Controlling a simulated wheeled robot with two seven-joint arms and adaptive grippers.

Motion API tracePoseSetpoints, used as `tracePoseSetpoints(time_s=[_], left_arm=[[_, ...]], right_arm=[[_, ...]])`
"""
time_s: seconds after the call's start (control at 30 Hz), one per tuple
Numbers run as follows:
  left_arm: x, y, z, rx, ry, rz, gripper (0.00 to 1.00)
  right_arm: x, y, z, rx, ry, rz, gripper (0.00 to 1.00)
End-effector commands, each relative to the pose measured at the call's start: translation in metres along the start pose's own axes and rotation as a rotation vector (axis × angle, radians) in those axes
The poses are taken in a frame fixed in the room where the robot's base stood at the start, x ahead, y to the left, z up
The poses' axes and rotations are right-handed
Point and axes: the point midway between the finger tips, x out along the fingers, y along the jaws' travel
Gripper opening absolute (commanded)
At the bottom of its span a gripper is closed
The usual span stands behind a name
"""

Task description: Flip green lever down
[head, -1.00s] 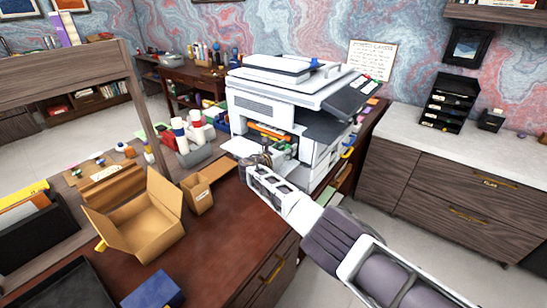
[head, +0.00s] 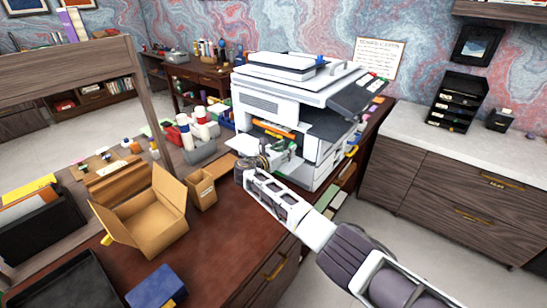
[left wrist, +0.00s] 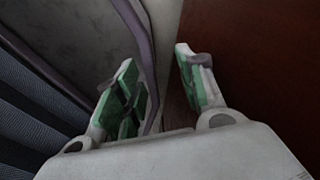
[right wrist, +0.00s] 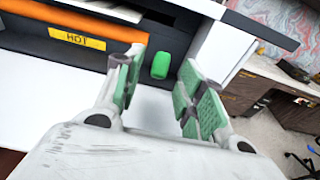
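The green lever (right wrist: 161,65) shows as a small upright green tab in the printer's open front, in the right wrist view. My right gripper (right wrist: 159,76) is open, its green-padded fingers on either side of the lever in that picture. The lever appears beyond the fingertips; I cannot tell whether they touch it. In the head view my right gripper (head: 256,163) is at the front of the white printer (head: 290,95), and I cannot make out the lever clearly. My left gripper (left wrist: 162,72) is open and empty beside the desk edge, outside the head view.
An orange roller (right wrist: 90,30) with a yellow HOT label (right wrist: 77,39) lies left of the lever. A white panel edge (right wrist: 225,52) stands to its right. An open cardboard box (head: 145,220) and a smaller box (head: 202,192) stand on the desk left of my right arm.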

Motion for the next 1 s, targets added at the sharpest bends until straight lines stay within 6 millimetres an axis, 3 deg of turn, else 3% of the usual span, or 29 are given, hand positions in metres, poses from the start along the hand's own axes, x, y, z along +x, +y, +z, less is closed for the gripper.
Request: tracePoseSetpoints(time_s=[0.7,1.0], left_arm=[[0.000,0.000,0.000,0.000,0.000,0.000,0.39],[0.000,0.000,0.000,0.000,0.000,0.000,0.39]], right_arm=[[-0.067,0.000,0.000,0.000,0.000,0.000,0.39],[-0.075,0.000,0.000,0.000,0.000,-0.001,0.39]])
